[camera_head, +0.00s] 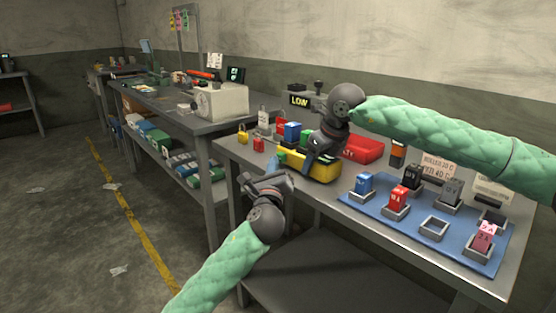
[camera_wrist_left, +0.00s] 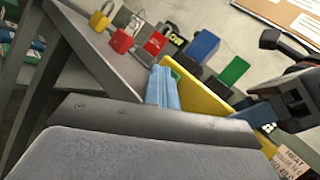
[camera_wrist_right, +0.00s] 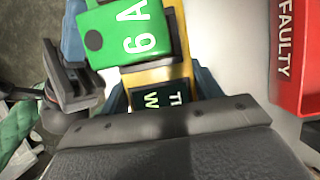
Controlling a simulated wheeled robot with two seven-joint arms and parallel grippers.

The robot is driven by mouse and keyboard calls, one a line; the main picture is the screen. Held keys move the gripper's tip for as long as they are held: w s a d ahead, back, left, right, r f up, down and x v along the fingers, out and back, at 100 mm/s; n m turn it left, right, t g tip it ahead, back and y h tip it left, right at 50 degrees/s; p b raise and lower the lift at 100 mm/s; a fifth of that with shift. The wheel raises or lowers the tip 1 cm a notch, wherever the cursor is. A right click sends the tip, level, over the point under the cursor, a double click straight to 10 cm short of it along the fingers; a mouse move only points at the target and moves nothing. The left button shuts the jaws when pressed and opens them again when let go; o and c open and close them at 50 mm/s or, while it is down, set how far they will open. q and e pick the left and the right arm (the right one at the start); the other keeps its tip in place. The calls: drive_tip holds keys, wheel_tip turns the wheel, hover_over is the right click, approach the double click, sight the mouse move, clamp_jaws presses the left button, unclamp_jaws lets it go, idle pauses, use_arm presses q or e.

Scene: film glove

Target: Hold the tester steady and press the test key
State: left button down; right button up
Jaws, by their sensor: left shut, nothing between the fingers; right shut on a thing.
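The yellow tester (camera_head: 322,172) lies near the table's front left edge. My right gripper (camera_head: 318,155) is shut on it, with one finger on each side of its body in the right wrist view (camera_wrist_right: 160,95). A dark screen with pale letters (camera_wrist_right: 160,98) and a green block marked 6 A (camera_wrist_right: 125,32) show on the tester. My left gripper (camera_head: 277,166) is shut and empty. Its light blue fingertips (camera_wrist_left: 163,88) are close beside the tester's yellow side (camera_wrist_left: 200,100); I cannot tell whether they touch. The test key is not clearly visible.
A red FAULTY bin (camera_head: 368,149) stands behind the tester. A yellow padlock (camera_head: 243,137), red padlock (camera_head: 258,145) and blue block (camera_head: 292,131) stand left and behind.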

use_arm(q)
drive_tip(key=shift+d+f, duration=0.2)
drive_tip(key=shift+d, duration=0.05)
use_arm(e)
drive_tip(key=shift+w+d, duration=0.1)
drive_tip(key=shift+d, duration=0.1)
use_arm(q)
drive_tip(key=shift+f, duration=0.1)
drive_tip(key=shift+f, duration=0.1)
use_arm(e)
drive_tip(key=shift+f, duration=0.1)
use_arm(q)
drive_tip(key=shift+s+a+f, duration=0.2)
drive_tip(key=shift+s, duration=0.1)
use_arm(e)
drive_tip(key=shift+w+d+f, duration=0.1)
drive_tip(key=shift+d, duration=0.2)
use_arm(q)
drive_tip(key=shift+s+a+r, duration=0.1)
drive_tip(key=shift+s+a, duration=0.55)
drive_tip(key=shift+a, duration=0.2)
drive_tip(key=shift+s+a+r, duration=0.1)
drive_tip(key=shift+s+a, duration=0.55)
drive_tip(key=shift+a, duration=0.2)
use_arm(e)
drive_tip(key=shift+a, duration=0.1)
drive_tip(key=o, duration=1.4)
